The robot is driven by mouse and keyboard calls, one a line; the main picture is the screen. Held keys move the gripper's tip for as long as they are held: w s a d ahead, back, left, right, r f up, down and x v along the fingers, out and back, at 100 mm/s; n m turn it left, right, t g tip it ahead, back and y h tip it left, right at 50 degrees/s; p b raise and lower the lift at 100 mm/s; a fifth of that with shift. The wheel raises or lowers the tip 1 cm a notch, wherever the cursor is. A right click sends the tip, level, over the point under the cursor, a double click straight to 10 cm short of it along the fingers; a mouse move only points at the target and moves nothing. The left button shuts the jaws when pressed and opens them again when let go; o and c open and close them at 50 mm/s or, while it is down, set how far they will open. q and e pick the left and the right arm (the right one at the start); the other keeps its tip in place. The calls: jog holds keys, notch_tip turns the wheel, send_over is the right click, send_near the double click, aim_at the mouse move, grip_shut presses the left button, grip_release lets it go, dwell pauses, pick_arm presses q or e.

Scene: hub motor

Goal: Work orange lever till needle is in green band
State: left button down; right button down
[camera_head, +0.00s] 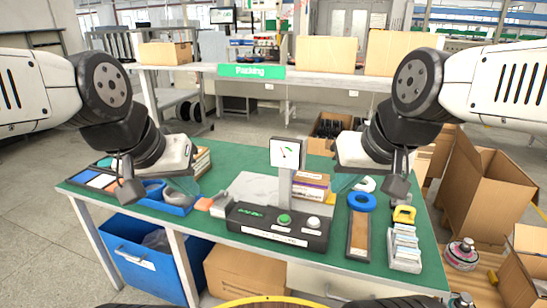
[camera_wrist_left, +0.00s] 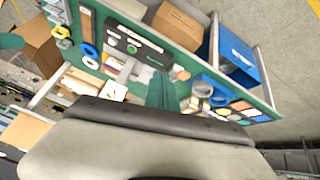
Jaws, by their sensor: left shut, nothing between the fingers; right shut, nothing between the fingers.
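A white square gauge (camera_head: 287,152) stands on a grey post behind a black control box (camera_head: 277,231) on the green table. Its dial has a small green mark and a thin dark needle, too small to tell whether they meet. An orange piece (camera_head: 204,204), apparently the lever's end, sits left of the box beside a grey part; it also shows in the left wrist view (camera_wrist_left: 182,74). My left gripper (camera_head: 130,191) is shut and empty above the table's left end, apart from the orange piece. My right gripper (camera_head: 398,188) is shut and empty above the right side.
Blue and grey tape rolls lie in a blue tray (camera_head: 180,207) at left. A blue ring (camera_head: 362,202), a brown strip (camera_head: 359,236) and a white rack (camera_head: 404,248) lie at right. Books (camera_head: 312,186) lie behind the box. Cardboard boxes (camera_head: 490,190) stand right of the table.

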dwell(0.4)
pick_arm(q)
jog(key=n+g+y, duration=0.2)
jog(key=n+g, duration=0.4)
jog(key=n, duration=0.9)
send_over(203, 202)
notch_tip(203, 202, down, 7)
jog(key=shift+f, duration=0.2)
jog(key=shift+w, duration=0.1)
notch_tip(203, 202, down, 14)
